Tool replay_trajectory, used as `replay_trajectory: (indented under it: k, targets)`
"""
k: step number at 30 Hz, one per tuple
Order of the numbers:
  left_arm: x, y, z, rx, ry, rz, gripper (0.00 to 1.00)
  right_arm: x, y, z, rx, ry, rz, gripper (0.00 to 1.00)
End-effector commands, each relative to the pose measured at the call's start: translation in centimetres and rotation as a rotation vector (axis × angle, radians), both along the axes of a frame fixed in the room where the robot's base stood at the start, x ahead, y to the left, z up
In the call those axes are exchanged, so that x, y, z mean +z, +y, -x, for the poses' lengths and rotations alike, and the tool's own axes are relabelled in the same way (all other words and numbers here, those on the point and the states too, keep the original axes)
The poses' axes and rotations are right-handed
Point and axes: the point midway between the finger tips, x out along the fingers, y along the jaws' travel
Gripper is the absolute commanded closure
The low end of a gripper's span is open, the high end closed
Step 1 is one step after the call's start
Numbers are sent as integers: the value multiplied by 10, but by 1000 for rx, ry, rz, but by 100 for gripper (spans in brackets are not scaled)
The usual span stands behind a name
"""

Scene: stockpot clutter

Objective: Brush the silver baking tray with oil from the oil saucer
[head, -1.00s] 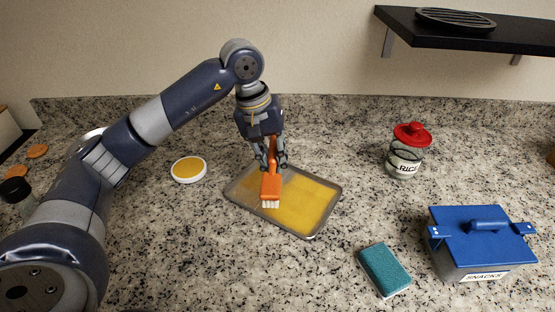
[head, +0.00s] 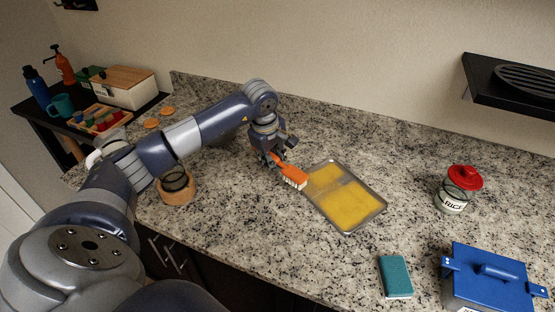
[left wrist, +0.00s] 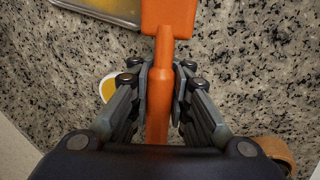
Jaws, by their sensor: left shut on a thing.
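The silver baking tray (head: 348,207) lies on the granite counter, right of my left gripper. Yellow oil covers most of its floor, with a thin greyer band across it. My left gripper (head: 274,158) is shut on the orange handle of a brush (head: 291,174) with pale bristles. The brush head is at the tray's left edge; I cannot tell whether it touches. In the left wrist view the brush (left wrist: 168,20) points away between the fingers, and a tray corner (left wrist: 108,8) shows. The white oil saucer (left wrist: 106,88) with yellow oil is partly behind a finger there.
A round wooden pot (head: 177,190) is beside my left arm. A black shelf (head: 510,90) juts from the wall.

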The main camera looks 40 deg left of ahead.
Motion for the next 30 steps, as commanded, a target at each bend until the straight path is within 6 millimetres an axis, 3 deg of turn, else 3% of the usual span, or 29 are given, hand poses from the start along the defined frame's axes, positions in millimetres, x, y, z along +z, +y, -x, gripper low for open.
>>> replay_trajectory:
  k: [9, 30]
  targets:
    - [-2, -1, 0, -3, 0, 0, 100, -6, 3, 0, 2, 0, -4, 29]
    - [-67, 0, 0, -3, 0, 0, 100, -61, -7, -1, 1, -1, 8, 29]
